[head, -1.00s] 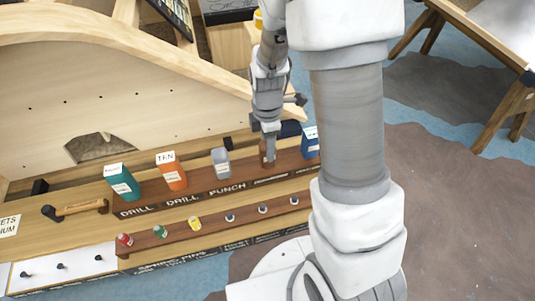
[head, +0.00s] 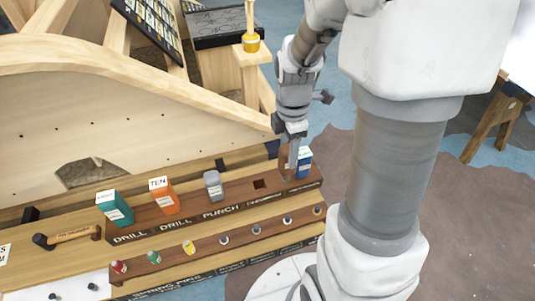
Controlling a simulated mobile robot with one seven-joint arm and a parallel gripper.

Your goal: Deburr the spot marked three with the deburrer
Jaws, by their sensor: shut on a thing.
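My gripper (head: 291,158) is shut on a brown tool, most likely the deburrer (head: 284,166), and holds it over the right part of the dark tool rack (head: 235,210). The fingers hide most of the tool. Left of it, an empty square slot (head: 260,184) shows in the rack. The large wooden panel (head: 140,120) at the left has several small dark dots. I cannot make out a spot marked three.
A teal tool (head: 115,208), an orange tool (head: 163,195), a grey tool (head: 213,185) and a blue tool (head: 304,163) stand in the rack. A hammer (head: 68,236) lies at the left. A yellow-based object (head: 250,42) stands on a post behind.

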